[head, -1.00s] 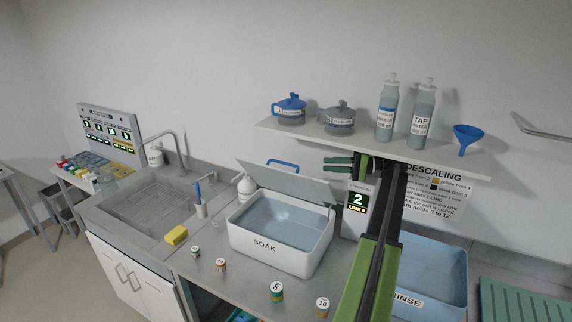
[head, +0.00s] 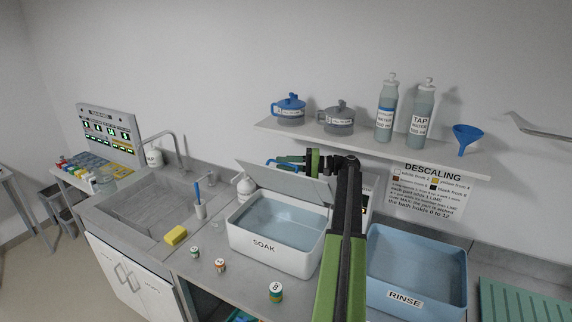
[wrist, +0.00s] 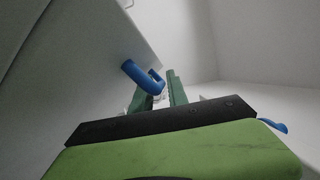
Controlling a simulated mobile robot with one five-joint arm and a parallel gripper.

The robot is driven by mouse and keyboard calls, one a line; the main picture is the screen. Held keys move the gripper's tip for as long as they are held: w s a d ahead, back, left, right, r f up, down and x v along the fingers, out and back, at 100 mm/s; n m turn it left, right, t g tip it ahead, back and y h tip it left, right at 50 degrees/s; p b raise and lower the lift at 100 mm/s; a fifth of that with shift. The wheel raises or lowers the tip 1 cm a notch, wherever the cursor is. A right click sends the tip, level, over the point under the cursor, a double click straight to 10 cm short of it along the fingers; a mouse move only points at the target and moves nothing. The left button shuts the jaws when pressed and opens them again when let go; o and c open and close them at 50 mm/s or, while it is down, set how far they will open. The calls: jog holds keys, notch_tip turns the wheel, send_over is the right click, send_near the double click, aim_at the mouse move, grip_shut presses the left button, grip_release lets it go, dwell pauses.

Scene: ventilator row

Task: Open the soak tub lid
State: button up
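The white soak tub (head: 262,243) stands on the counter with its mouth uncovered and bluish water inside. Its grey lid (head: 285,184) stands raised along the tub's back side, leaning back. The lid's blue handle (head: 270,164) is partly hidden by my gripper (head: 291,162), which is at the lid's upper edge. In the wrist view the lid (wrist: 85,65) fills the left, and the blue handle (wrist: 141,75) reaches in by my two green fingers (wrist: 161,92). The fingers stand apart, with the handle's end at the gap. I cannot tell whether they touch it.
A shelf (head: 380,148) with teapot-like pots, two bottles and a blue funnel (head: 466,137) hangs above my arm. The blue rinse tub (head: 418,275) is on the right. A small labelled jar (head: 276,292), a yellow sponge (head: 176,235) and a sink (head: 150,215) lie in front and left.

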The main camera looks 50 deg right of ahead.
grip_shut()
dwell(1.4)
